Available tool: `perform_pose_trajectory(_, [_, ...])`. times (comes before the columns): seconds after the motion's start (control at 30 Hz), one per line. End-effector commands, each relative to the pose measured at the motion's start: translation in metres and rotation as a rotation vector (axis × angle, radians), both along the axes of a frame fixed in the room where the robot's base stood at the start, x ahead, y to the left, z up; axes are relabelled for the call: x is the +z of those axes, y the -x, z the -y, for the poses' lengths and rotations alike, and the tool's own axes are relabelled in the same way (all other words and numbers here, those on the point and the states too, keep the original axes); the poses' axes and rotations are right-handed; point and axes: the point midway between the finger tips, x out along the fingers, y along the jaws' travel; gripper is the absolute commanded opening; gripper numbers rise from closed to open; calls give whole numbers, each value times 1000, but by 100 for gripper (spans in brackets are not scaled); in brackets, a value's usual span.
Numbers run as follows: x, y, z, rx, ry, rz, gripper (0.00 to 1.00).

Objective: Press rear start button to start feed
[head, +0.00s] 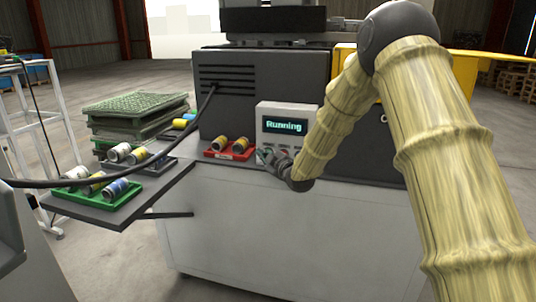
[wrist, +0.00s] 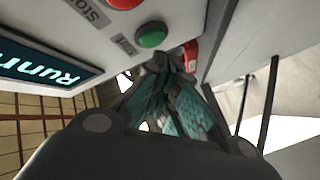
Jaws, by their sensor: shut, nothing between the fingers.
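The control box (head: 270,116) is light grey and has a lit display (head: 286,127) reading "Running". In the wrist view the display (wrist: 40,68) shows at the left. A green button (wrist: 151,35) sits on the panel, with a small label beside it that I cannot fully read. A red button (wrist: 124,3) labelled "Stop" is next to it. My gripper (head: 264,154) is shut and empty at the lower front of the box. In the wrist view its fingertips (wrist: 175,62) are just below the green button; I cannot tell whether they touch it.
A red tray (head: 229,155) with cylindrical parts stands left of the box. A green tray (head: 113,203) with several more parts sits on a dark shelf at the left. Green crates (head: 136,105) are stacked behind it. A black cable (head: 150,160) crosses the left side.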

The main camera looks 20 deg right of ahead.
Motion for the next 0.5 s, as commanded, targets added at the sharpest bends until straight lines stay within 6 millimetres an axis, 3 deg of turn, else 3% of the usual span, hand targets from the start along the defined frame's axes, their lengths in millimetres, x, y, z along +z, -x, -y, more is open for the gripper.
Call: perform_pose_trajectory(0.5, [1,10,-8,2,1,1,0])
